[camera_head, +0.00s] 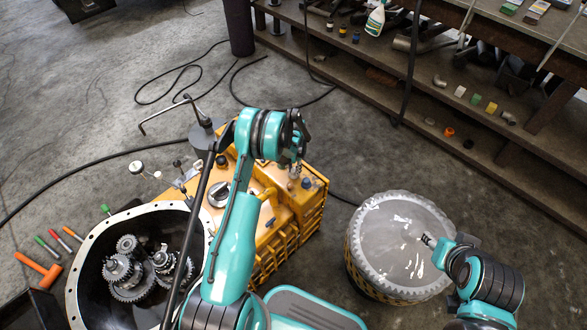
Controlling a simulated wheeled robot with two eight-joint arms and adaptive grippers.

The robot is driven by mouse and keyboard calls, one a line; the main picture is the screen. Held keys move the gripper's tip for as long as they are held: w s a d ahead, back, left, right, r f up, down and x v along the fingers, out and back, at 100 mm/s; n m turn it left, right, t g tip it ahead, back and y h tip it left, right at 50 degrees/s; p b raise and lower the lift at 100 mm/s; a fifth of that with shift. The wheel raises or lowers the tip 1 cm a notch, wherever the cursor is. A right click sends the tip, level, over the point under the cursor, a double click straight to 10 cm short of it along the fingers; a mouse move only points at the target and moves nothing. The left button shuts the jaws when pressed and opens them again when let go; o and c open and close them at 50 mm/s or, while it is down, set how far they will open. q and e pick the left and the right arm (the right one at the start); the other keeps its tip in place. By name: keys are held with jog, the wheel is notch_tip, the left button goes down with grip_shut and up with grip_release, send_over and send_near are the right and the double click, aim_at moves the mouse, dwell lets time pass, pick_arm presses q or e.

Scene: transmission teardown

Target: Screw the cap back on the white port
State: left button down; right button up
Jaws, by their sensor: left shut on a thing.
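My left gripper (298,138) is over the far right part of the yellow machine (268,238). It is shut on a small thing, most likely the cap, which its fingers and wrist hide. Just under it, small fittings stand on the machine's top, among them a dark round one (306,184). I cannot make out a white port for certain; it may be behind the gripper. My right gripper (430,241) is over the right side of the round drum (392,235) with a shiny grey top. Whether its fingers are open is too small to tell.
An open gear housing (82,262) with several gears stands at left. An orange hammer (40,268) and several screwdrivers lie beside it. A shelf bench (455,115) with bottles and small parts fills the upper right. Cables (80,168) cross the floor.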

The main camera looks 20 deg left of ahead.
pick_arm(q)
jog(key=shift+w+d, duration=0.15)
jog(key=shift+d, duration=0.1)
jog(key=m, duration=0.5)
jog(key=m, duration=0.6)
jog(key=shift+d, duration=0.1)
jog(key=c, duration=1.3)
grip_release()
jog(key=shift+o, duration=0.4)
